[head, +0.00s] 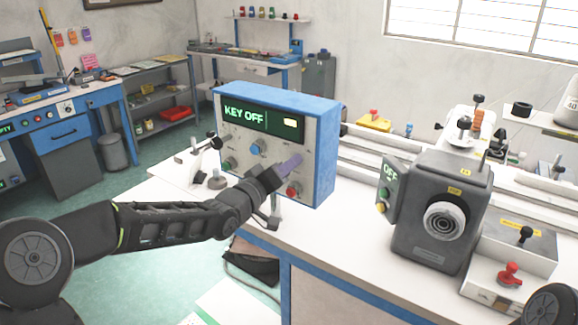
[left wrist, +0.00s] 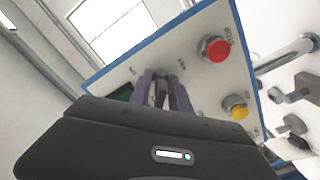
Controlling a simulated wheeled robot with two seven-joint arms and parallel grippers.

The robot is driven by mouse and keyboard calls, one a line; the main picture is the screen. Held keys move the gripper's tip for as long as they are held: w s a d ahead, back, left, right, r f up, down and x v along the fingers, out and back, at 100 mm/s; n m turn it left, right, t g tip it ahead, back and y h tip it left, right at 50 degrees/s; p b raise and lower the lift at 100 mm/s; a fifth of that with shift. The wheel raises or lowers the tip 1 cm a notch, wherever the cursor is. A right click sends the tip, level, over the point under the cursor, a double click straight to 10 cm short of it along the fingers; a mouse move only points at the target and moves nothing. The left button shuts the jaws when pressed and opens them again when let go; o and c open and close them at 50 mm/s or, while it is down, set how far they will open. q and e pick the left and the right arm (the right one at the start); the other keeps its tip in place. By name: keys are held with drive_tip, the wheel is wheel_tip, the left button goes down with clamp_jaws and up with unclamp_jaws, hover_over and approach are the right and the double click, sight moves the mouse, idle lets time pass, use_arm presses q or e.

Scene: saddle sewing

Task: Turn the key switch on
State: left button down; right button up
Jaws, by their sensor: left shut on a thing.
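The blue-edged control box (head: 325,150) stands on the white bench, and its display (head: 240,117) reads "KEY OFF". My left gripper (head: 291,163) reaches across the front panel of the box from the left. In the left wrist view, the purple fingers of my left gripper (left wrist: 162,88) are shut on a dark key switch (left wrist: 159,95) at the panel. In the head view the fingers hide the key switch. My right gripper is not in view.
A red button (left wrist: 214,49) and a yellow knob (left wrist: 237,107) sit on the panel close to my left fingers. A blue knob (head: 256,149) is on the panel too. A dark grey machine (head: 450,225) with an "OFF" sign stands to the right on the bench.

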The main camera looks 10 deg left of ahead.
use_arm(q)
drive_tip(key=shift+f, duration=0.1)
drive_tip(key=m+b, duration=0.2)
drive_tip(key=shift+f+b, duration=0.15)
drive_tip(key=shift+b, duration=0.2)
drive_tip(key=m+b, duration=0.2)
drive_tip(key=shift+b, duration=0.3)
drive_tip(key=m+b, duration=0.3)
drive_tip(key=m, duration=0.1)
drive_tip(key=shift+m, duration=0.4)
drive_tip(key=m+b, duration=0.3)
drive_tip(key=m, duration=0.1)
drive_tip(key=m+b, duration=0.2)
drive_tip(key=m, duration=0.3)
drive_tip(key=c, duration=1.6)
unclamp_jaws()
